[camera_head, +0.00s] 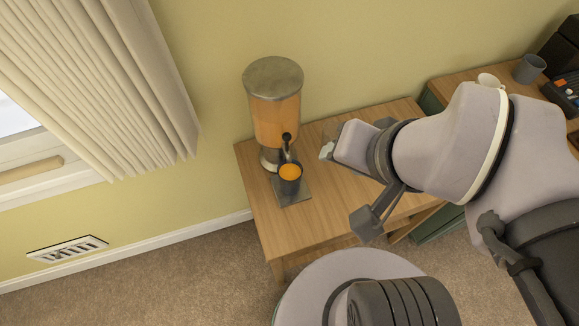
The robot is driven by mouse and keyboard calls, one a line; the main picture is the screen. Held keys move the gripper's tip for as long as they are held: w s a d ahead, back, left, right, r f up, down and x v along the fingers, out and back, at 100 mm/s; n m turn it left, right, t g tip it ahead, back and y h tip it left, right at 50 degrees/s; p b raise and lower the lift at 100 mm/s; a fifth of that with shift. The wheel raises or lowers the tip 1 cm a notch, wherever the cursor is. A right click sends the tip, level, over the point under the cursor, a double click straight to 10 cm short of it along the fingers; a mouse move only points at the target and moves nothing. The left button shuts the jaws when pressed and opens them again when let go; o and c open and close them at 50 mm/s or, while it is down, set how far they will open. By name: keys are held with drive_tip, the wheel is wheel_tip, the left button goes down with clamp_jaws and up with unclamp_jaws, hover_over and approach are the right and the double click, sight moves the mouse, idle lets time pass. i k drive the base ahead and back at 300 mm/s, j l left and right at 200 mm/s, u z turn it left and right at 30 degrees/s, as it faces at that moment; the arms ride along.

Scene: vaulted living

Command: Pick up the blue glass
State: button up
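A dark blue-grey glass (290,186) stands upright under the tap of a drink dispenser (275,118). It holds orange liquid and sits on a grey square plate (293,199) on the wooden table. My gripper (346,186) is to the right of the glass, over the table and apart from the glass. Its fingers look spread, with nothing seen between them. Part of the gripper is hidden by its own wrist.
The wooden table (262,216) stands against the yellow wall. A grey cup (529,68) and a white cup (489,81) are on a surface at the upper right, near a dark appliance (562,92). A curtain hangs at left. Carpet is clear at lower left.

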sight(290, 175)
drive_tip(key=z, duration=1.2)
drive_tip(key=u, duration=1.75)
drive_tip(key=j+z, duration=0.2)
drive_tip(key=j, duration=0.5)
drive_tip(key=k+j+z, duration=0.1)
drive_tip(key=j+z, duration=0.15)
drive_tip(key=j, duration=0.4)
drive_tip(key=i+j+z, duration=0.15)
drive_tip(key=j, duration=0.3)
drive_tip(key=i+j+z, duration=0.15)
drive_tip(key=j, duration=0.25)
drive_tip(key=k, duration=0.05)
